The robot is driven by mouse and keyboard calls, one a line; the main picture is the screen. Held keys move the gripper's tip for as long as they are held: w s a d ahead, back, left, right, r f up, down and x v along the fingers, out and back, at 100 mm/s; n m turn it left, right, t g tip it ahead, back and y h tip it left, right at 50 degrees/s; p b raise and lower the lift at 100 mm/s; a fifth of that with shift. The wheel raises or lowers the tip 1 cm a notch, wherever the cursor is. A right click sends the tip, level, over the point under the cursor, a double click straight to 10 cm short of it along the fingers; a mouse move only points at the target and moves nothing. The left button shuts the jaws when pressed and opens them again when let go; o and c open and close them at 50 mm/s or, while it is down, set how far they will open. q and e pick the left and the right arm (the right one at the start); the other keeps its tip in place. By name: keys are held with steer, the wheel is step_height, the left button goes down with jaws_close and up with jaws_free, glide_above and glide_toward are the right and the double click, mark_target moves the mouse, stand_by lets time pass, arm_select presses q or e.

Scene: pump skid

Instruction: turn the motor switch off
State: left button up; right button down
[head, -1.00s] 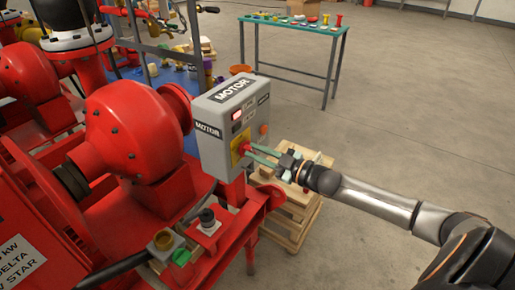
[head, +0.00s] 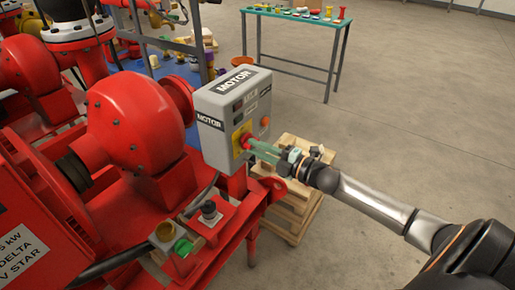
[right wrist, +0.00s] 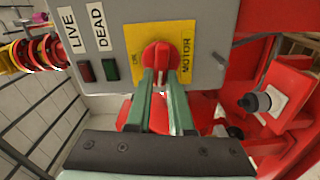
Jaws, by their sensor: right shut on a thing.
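The motor switch is a red knob (head: 245,141) on a yellow plate, on the front of the grey MOTOR box (head: 213,150). In the right wrist view the knob (right wrist: 160,55) sits on the yellow plate (right wrist: 188,35). My right gripper (head: 254,147) reaches in from the right, its green fingers shut on the knob. The fingers (right wrist: 161,82) hide part of the knob, so its exact pointing is hard to tell. The lamps beside LIVE (right wrist: 84,71) and DEAD (right wrist: 111,69) show dark red and green. My left gripper is not in view.
Red pump and motor housings (head: 130,125) crowd the left of the box. A small post with a black knob (head: 209,211) stands below it. A wooden pallet stack (head: 300,205) is behind my right gripper. A green table (head: 300,21) stands farther back; floor at right is clear.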

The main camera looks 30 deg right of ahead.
steer(key=shift+f+n, duration=0.15)
steer(key=shift+n, duration=0.65)
steer(key=c, duration=0.8)
jaws_free()
steer(key=v, duration=1.2)
steer(key=shift+s, duration=0.25)
steer(key=shift+d, duration=0.1)
